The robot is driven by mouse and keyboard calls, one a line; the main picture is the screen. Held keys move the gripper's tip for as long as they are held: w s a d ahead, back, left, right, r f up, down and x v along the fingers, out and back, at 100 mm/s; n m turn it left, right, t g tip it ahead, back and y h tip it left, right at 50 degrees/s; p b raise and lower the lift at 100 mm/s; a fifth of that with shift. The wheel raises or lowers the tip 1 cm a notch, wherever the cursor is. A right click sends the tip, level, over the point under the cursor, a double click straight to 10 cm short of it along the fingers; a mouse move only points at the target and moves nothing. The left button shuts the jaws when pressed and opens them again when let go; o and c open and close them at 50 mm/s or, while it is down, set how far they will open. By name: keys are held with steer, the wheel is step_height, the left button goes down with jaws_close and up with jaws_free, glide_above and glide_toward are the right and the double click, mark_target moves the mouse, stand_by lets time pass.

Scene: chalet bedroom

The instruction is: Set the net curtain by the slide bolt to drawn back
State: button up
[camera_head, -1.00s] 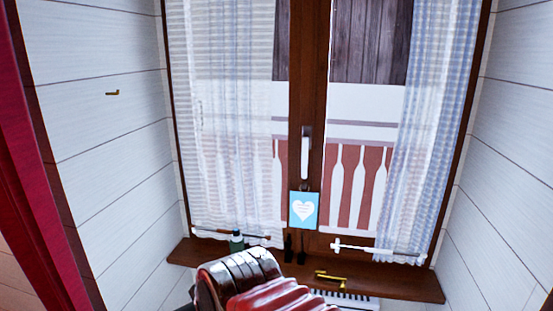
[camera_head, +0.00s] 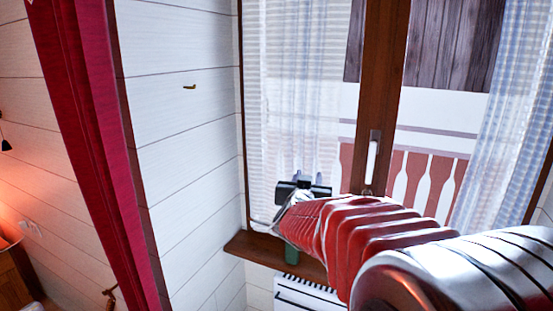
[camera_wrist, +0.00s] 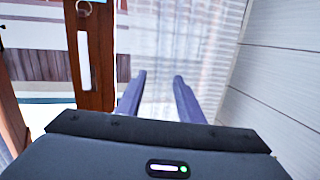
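A sheer white net curtain (camera_head: 295,90) hangs over the left window pane, spread across most of it. It also fills the area beyond my fingers in the wrist view (camera_wrist: 200,40). A second, blue-checked curtain (camera_head: 500,110) hangs at the right edge of the right pane. My gripper (camera_head: 308,178) is raised in front of the lower part of the white curtain. In the wrist view its two fingers (camera_wrist: 159,82) stand apart with a clear gap, pointing at the curtain. I cannot tell whether they touch it. I cannot make out a slide bolt for certain.
A small brass hook-like fitting (camera_head: 189,87) is on the white plank wall left of the window. The window handle (camera_head: 373,155) is on the dark middle post. A green bottle (camera_head: 291,254) stands on the wooden sill (camera_head: 250,246). A red drape (camera_head: 90,130) hangs at left.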

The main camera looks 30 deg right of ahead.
mark_target(343, 158)
steer(key=s+d+m+g+h, duration=0.1)
steer(key=d+m+g+h, duration=0.1)
steer(key=d, duration=0.5)
steer(key=shift+s+h, duration=0.4)
steer(key=shift+h, duration=0.5)
steer(key=shift+f, duration=0.1)
steer(key=x, duration=1.3)
steer(key=shift+w+d+f, duration=0.15)
steer(key=shift+w+d, duration=0.1)
steer(key=shift+c, duration=0.3)
jaws_close()
